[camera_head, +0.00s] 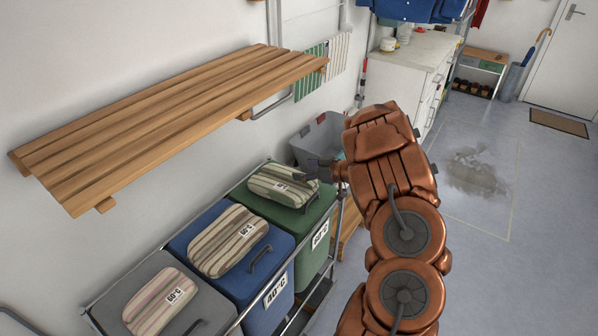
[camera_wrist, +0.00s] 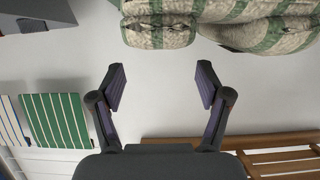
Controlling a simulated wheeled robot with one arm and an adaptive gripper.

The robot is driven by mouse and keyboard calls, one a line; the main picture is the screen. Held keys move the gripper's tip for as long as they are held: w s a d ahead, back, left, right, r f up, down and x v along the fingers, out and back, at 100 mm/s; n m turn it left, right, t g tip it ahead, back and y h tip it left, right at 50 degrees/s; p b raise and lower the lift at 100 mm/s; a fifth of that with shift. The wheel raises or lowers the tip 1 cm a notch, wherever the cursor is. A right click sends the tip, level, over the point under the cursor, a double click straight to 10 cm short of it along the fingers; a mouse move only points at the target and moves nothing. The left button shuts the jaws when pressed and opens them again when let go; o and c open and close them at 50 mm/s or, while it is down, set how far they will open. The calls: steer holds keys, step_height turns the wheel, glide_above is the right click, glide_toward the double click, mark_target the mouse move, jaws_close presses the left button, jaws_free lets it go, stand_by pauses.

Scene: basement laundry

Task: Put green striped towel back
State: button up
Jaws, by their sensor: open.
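A plump cream and green striped cloth bundle (camera_head: 283,184) lies on the lid of the green bin (camera_head: 310,228). It shows large at the top of the wrist view (camera_wrist: 160,32), beyond my fingertips and apart from them. My gripper (camera_head: 314,172) is at the right end of this bundle in the head view. In the wrist view my gripper (camera_wrist: 161,75) is open, with nothing between the fingers. A flat green towel with white stripes (camera_head: 309,72) hangs by the wall under the shelf end and shows in the wrist view (camera_wrist: 54,121).
A blue bin (camera_head: 283,288) and a grey bin (camera_head: 207,303) stand nearer, each with a striped bundle on top. A slatted wooden shelf (camera_head: 165,115) juts out above them. A grey basket (camera_head: 314,134) stands behind. Floor to the right is open, with a wet patch (camera_head: 474,172).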

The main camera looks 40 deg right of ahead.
steer(key=b+v, duration=0.1)
steer(key=v, duration=0.8)
steer(key=w+d+r+m+g+h, duration=0.1)
steer(key=w+d+r+h, duration=0.45)
steer(key=r+h, duration=0.3)
steer(key=s+a+r+m+g+h, duration=0.25)
steer(key=s+r+m+h, duration=0.2)
steer(key=r, duration=0.25)
steer(key=s+a+f+g+y, duration=0.2)
steer(key=s+a+g+y, duration=0.1)
steer(key=s+a, duration=0.8)
steer(key=s+a+f+n+g+y, duration=0.1)
steer(key=s+a+g, duration=0.3)
steer(key=s+a, duration=0.7)
steer(key=s+a+f+g+y, duration=0.3)
steer(key=s+a, duration=0.8)
steer(key=a, duration=0.4)
steer(key=shift+a+n+g+y, duration=0.25)
steer(key=shift+n+g+y, duration=0.15)
steer(key=shift+y, duration=0.4)
steer(key=shift+s, duration=0.15)
